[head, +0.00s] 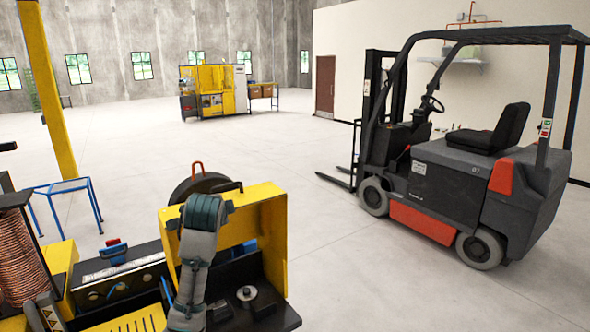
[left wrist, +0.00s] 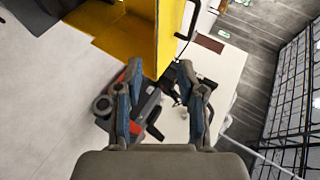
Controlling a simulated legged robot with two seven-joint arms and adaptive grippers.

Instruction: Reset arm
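My left gripper (left wrist: 159,70) shows in the left wrist view. Its two fingers stand apart with nothing between them, and a yellow panel shows beyond the fingertips. In the head view, one of my arms, a grey link with a teal ribbed joint, rises in front of the yellow machine (head: 262,225). I cannot make out gripper fingers there. A coil of copper tube (head: 20,258) stands at the lower left of the head view, apart from this arm. My right gripper is in neither view.
A forklift (head: 470,165) stands at the right. A blue-framed stand (head: 62,188) and a yellow post (head: 48,90) are at the left. Another yellow machine (head: 212,90) is far back. The floor between is clear. The yellow panel (left wrist: 125,40) is close in the left wrist view.

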